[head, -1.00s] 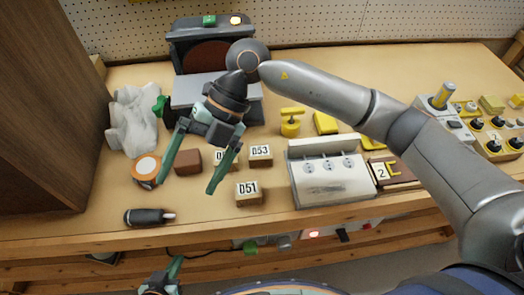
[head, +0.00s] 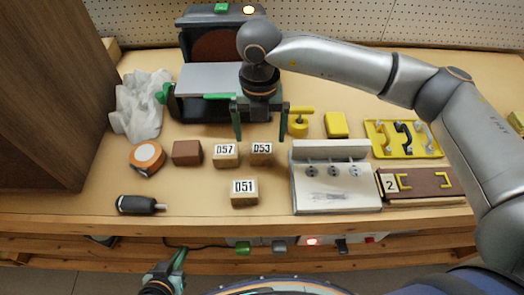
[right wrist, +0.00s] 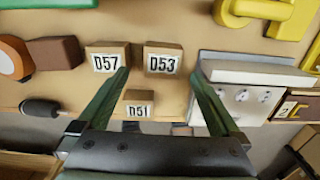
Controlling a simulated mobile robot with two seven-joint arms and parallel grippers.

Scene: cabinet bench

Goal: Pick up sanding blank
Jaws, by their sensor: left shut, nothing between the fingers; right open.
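Three light wooden blocks lie on the bench, labelled D57 (head: 226,155), D53 (head: 261,153) and D51 (head: 244,193). Which of them is the sanding blank I cannot tell. D57 and D53 sit side by side with a gap; D51 is nearer the front edge. My right gripper (head: 260,138) is open and empty, pointing down above and behind D53. In the right wrist view its fingers frame D53 (right wrist: 163,59), D51 (right wrist: 138,105) and the edge of D57 (right wrist: 106,58). My left gripper (head: 180,256) is shut and empty, low in front of the bench.
A brown block (head: 187,153), an orange-rimmed roll (head: 147,157) and a dark-handled tool (head: 140,205) lie left. A belt sander (head: 208,78) stands behind. A white socketed fixture (head: 335,190) and yellow tray (head: 402,153) are right. Bare bench lies around D51.

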